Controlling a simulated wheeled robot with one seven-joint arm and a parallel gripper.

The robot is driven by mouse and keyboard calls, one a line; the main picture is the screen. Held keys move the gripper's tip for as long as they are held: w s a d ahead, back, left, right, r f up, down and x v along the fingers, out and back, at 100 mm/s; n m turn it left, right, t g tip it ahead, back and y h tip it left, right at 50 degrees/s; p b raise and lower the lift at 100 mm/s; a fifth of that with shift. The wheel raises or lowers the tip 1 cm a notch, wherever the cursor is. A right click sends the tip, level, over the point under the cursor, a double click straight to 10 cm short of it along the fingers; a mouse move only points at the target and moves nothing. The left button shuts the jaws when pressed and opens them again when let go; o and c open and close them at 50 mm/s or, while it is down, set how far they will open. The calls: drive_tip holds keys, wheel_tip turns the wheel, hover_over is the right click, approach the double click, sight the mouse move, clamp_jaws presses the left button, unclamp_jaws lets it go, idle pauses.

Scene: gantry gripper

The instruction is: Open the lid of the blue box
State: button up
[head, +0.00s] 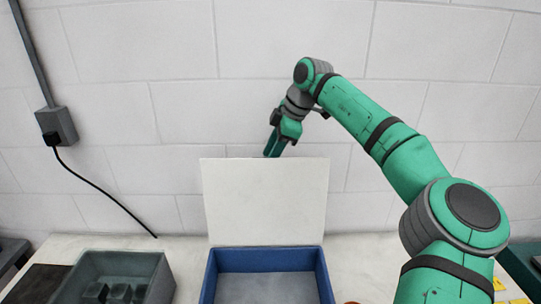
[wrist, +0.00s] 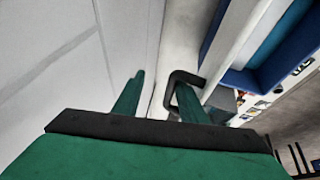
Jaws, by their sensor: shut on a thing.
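The blue box (head: 210,278) sits at the front middle of the table, and its inside looks empty. Its white lid (head: 265,202) stands upright at the back edge of the box, so the box is open. My gripper (head: 273,147) is above and behind the lid's top edge, fingers pointing down. In the wrist view, a black handle (wrist: 174,77) loops around one finger of my gripper (wrist: 158,92), and the jaws are shut on it. The handle is hidden in the head view. The blue box (wrist: 290,55) also shows at the upper right of the wrist view.
A grey-green bin (head: 165,283) with dark blocks stands left of the box. A white block wall (head: 150,40) rises close behind the lid. A socket box (head: 57,125) with a hanging black cable is at the left. Yellow pieces (head: 497,283) lie at the right.

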drive_tip(key=v, duration=1)
drive_tip(key=shift+r, duration=0.3)
drive_tip(key=shift+d, duration=0.15)
